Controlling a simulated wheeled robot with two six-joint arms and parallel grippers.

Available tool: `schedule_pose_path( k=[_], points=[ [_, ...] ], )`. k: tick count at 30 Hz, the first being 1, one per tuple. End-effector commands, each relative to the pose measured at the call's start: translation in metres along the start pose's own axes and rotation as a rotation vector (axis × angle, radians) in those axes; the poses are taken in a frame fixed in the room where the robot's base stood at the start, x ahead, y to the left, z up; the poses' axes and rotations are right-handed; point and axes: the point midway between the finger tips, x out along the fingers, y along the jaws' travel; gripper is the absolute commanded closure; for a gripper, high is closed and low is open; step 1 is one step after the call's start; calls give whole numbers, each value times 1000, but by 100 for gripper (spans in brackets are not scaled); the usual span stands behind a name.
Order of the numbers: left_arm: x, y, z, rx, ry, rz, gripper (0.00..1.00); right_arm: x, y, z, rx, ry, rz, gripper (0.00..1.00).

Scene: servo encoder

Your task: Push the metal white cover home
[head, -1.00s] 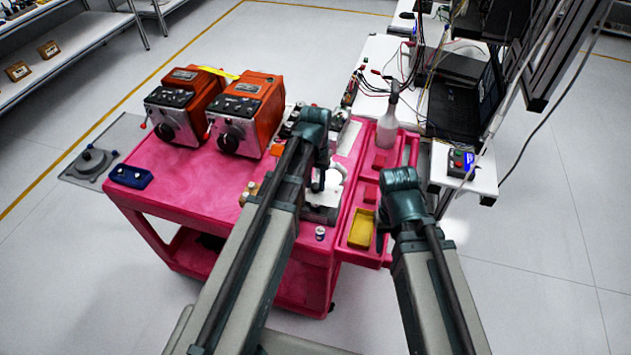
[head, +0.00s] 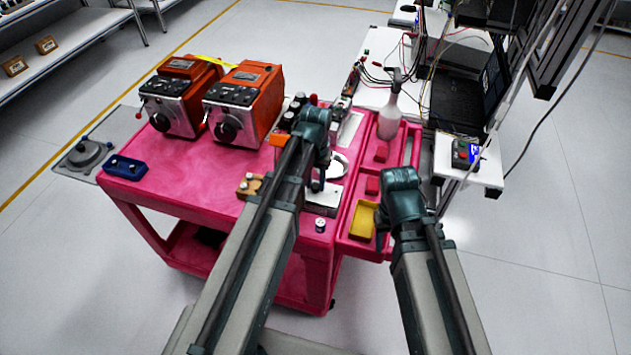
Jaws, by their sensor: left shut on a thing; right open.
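My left gripper (head: 317,186) points down over the right part of the pink cart top. It is shut at a pale, metal-white block, which I take as the metal white cover (head: 325,200). The arm and fingers hide much of it, so I cannot tell how it is seated. A curved white piece (head: 341,166) lies just behind the fingers. My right gripper (head: 397,180) is open, beside the cart's right edge. Its fingers are hidden behind its wrist, and I see nothing held in it.
Two orange machines (head: 245,100) stand at the back left of the pink cart (head: 190,185). A small silver cylinder (head: 320,225) stands near the front edge. A yellow tray (head: 364,220), red blocks (head: 373,185) and a spray bottle (head: 389,118) occupy the right side.

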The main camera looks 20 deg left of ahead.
Motion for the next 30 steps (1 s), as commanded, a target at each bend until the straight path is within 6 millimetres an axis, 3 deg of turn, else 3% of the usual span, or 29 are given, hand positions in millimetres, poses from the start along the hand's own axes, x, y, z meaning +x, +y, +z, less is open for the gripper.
schedule_pose_path(
  k=[25,26,30],
  points=[
    [8,0,0,0,0,0,100,8,-1,0,0,0,0,50],
    [8,0,0,0,0,0,63,8,-1,0,0,0,0,50],
    [8,0,0,0,0,0,38,8,-1,0,0,0,0,50]
  ],
)
